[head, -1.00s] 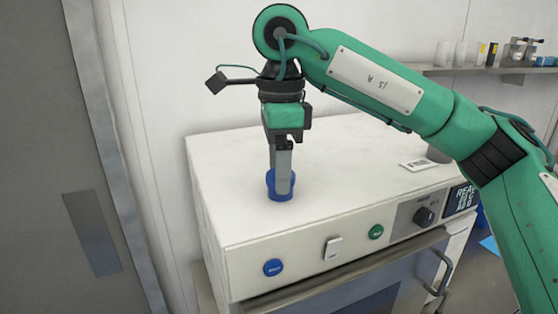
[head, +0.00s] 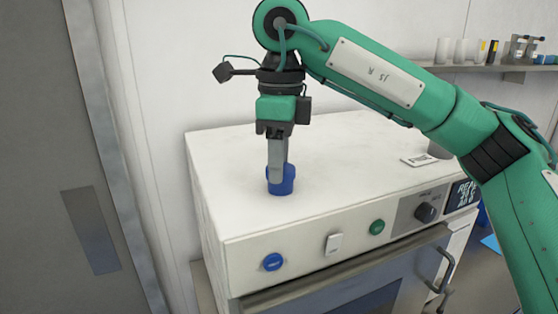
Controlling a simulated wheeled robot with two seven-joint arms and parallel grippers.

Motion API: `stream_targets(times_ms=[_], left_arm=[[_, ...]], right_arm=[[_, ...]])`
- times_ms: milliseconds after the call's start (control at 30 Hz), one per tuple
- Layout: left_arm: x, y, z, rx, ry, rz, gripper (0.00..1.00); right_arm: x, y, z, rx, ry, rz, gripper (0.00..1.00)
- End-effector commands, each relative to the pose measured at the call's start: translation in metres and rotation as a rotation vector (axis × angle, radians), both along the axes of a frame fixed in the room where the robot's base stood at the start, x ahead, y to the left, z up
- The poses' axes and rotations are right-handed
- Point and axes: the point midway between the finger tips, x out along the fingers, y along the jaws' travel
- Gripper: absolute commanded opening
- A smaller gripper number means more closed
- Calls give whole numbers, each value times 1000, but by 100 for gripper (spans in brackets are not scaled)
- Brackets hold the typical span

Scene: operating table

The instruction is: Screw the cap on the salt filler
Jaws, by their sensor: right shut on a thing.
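The blue cap (head: 287,186) sits on top of the white machine (head: 350,160), near its left front. I take it for the salt filler cap; the filler opening under it is hidden. My right gripper (head: 277,180) points straight down and is shut on the cap, its fingers at the cap's top and front. I cannot tell how far the cap is seated. My left gripper is out of view.
The front panel has a blue button (head: 273,262), a white switch (head: 333,243), a green button (head: 377,227) and a black knob (head: 425,212). A small card (head: 419,160) and a grey cup (head: 439,150) are at the right on top. A grey door (head: 95,160) stands at left.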

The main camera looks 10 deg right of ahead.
Motion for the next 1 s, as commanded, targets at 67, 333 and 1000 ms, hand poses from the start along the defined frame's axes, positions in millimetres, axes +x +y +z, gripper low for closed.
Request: stream_targets(times_ms=[67, 333, 1000], left_arm=[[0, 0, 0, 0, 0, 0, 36], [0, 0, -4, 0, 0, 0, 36], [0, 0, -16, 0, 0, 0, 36]], right_arm=[[0, 0, 1, 0, 0, -3, 18], [0, 0, -1, 0, -1, -70, 18], [1, 0, -1, 1, -1, -370, 18]])
